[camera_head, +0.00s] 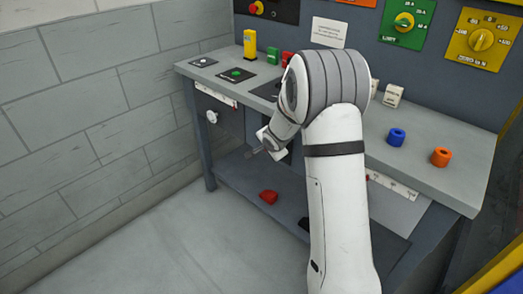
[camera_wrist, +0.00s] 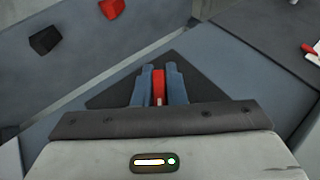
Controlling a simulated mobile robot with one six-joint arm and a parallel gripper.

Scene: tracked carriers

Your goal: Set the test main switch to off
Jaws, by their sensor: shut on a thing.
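My gripper (camera_wrist: 158,88) is shut on a narrow red handle (camera_wrist: 158,80), which stands between its two fingers in the wrist view. A dark plate (camera_wrist: 108,95) lies behind the fingers and the handle. In the head view my gripper (camera_head: 255,152) is low in front of the bench, beside its front face; the red handle is not visible there. No label in view can be read as the test main switch, and I cannot tell the handle's on or off position. The fingers and the gripper body hide part of the plate.
The bench top (camera_head: 455,180) carries a yellow block (camera_head: 249,44), a blue ring-like piece (camera_head: 396,137) and an orange one (camera_head: 441,157). A red block (camera_head: 268,197) lies on the lower shelf. Dial panels, one green (camera_head: 407,36), line the back. Floor at left is clear.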

